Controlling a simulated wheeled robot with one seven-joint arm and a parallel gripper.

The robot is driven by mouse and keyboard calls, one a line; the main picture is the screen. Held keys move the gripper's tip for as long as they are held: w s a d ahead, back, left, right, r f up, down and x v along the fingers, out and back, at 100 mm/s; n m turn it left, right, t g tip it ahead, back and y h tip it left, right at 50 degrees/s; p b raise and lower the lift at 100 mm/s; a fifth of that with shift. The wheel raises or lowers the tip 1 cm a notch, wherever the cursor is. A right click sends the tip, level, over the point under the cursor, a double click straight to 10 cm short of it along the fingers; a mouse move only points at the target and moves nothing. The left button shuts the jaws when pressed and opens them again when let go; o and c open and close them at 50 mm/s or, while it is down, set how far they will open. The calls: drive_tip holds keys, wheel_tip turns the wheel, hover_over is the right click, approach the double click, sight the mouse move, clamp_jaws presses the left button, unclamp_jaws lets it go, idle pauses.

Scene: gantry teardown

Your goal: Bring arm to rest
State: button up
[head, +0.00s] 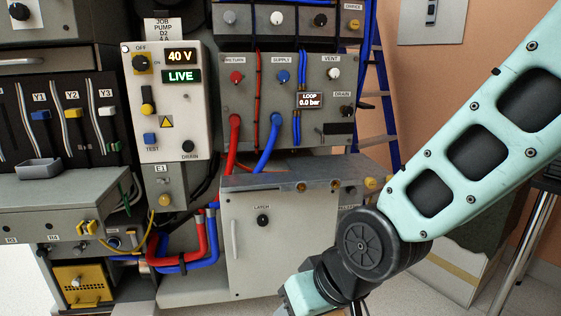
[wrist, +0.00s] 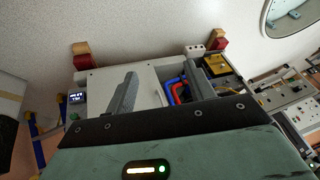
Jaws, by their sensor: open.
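My gripper (wrist: 162,70) shows in the wrist view with its two grey fingers spread apart and nothing between them. Beyond the fingers are a pale cabinet panel (wrist: 108,86) and red and blue hoses. In the head view my teal arm comes in from the upper right and bends at a dark round joint low in front of the cabinet. The wrist end is cut off by the bottom edge, so the fingers are hidden there.
A cabinet door (head: 265,245) marked LATCH is closed, just left of my arm. Red hose (head: 233,145) and blue hose (head: 268,147) hang from the loop panel (head: 330,75). The control box (head: 165,105) reads 40 V, LIVE. A blue ladder (head: 383,100) stands behind.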

drive_tip(key=s+d+r+n+g+h+p, duration=0.1)
drive_tip(key=s+d+r+n+g+h, duration=0.25)
drive_tip(key=s+d, duration=0.85)
wheel_tip(320, 180, up, 26)
drive_tip(key=m+p, duration=0.1)
drive_tip(key=p, duration=2.5)
drive_tip(key=shift+w+a, duration=0.25)
drive_tip(key=shift+a, duration=0.1)
drive_tip(key=shift+h, duration=0.25)
